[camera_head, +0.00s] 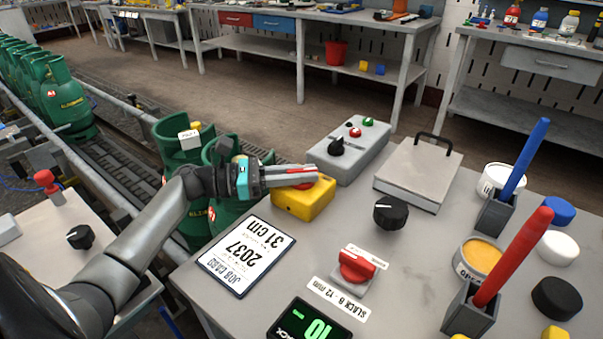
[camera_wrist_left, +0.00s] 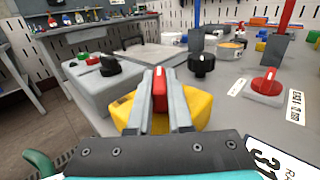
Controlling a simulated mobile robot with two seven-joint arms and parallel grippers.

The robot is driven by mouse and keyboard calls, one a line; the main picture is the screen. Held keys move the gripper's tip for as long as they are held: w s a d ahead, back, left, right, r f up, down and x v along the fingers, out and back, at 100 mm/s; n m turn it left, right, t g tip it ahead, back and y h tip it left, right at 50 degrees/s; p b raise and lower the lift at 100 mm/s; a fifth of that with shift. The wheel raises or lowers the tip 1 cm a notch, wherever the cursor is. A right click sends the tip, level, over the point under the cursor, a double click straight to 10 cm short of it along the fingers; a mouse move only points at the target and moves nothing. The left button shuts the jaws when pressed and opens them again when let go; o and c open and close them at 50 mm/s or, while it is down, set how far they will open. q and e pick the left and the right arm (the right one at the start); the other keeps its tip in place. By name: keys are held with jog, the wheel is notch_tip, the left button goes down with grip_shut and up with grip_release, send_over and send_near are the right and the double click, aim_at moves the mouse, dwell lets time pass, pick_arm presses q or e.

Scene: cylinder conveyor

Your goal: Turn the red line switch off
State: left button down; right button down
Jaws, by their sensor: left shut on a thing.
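A yellow box (camera_head: 313,204) with a red switch handle on top sits at the left edge of the table. My left gripper (camera_head: 308,177) is shut on this red handle (camera_wrist_left: 160,88). In the left wrist view its two fingers lie on either side of the handle, above the yellow box (camera_wrist_left: 196,108). The handle stands upright in that view, with a small white mark on it. In the head view the fingers hide most of it. My right gripper is not in view.
A grey control box (camera_head: 349,160) stands just behind the yellow box. A second red rotary knob (camera_head: 357,266) sits nearer the front, by a label. A black knob (camera_head: 389,212) is to the right. Green gas cylinders (camera_head: 66,98) line the conveyor at left.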

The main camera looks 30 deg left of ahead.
pick_arm(q)
jog(key=shift+d, duration=0.1)
jog(key=c, duration=0.8)
grip_release()
jog(key=shift+c, duration=0.2)
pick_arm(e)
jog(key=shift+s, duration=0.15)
pick_arm(q)
jog(key=shift+s+a, duration=0.2)
jog(key=shift+a, duration=0.15)
jog(key=p+v, duration=0.3)
jog(key=v, duration=1.1)
jog(key=shift+a, duration=0.2)
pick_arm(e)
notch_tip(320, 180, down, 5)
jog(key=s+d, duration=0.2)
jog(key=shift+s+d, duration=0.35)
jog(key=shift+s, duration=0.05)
pick_arm(q)
jog(key=shift+s, duration=0.1)
